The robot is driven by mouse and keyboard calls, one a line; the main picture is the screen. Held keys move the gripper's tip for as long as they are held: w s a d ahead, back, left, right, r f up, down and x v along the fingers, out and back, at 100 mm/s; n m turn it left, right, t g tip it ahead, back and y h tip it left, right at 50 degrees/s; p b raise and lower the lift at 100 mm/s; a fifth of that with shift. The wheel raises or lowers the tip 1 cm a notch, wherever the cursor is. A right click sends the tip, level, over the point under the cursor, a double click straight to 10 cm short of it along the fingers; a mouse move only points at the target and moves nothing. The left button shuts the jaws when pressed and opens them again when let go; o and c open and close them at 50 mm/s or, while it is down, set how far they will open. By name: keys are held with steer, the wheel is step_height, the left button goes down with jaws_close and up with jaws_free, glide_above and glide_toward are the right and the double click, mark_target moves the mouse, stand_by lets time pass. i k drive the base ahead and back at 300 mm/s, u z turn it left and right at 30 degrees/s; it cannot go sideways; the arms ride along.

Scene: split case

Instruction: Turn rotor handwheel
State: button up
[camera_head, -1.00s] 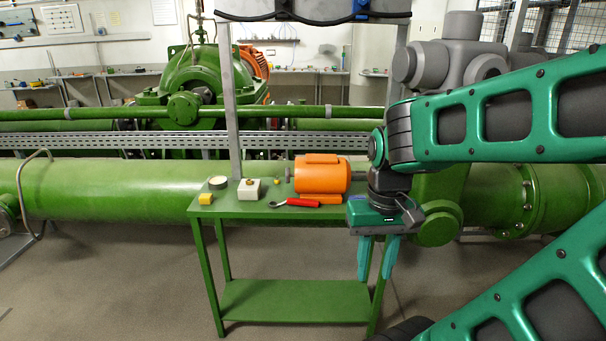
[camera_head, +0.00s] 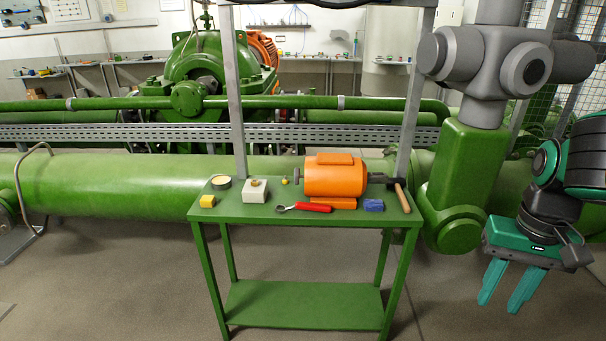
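A green split-case pump (camera_head: 222,70) stands at the back left, behind pipes and a grey slotted rail. An orange round part (camera_head: 264,52) shows partly behind its right side. I cannot make out a clear handwheel. On the bench, an orange motor (camera_head: 334,176) has a small grey disc (camera_head: 296,175) on the left end of its shaft. My gripper (camera_head: 500,303) hangs at the far right, fingers pointing down, apart and empty. It is right of the bench and touches nothing.
A green-and-grey column (camera_head: 468,180) stands left of my gripper. The floor in front is clear.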

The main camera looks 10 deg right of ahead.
mark_target(297, 175)
steer(key=z, duration=0.05)
steer(key=i, duration=1)
steer(key=u, duration=0.05)
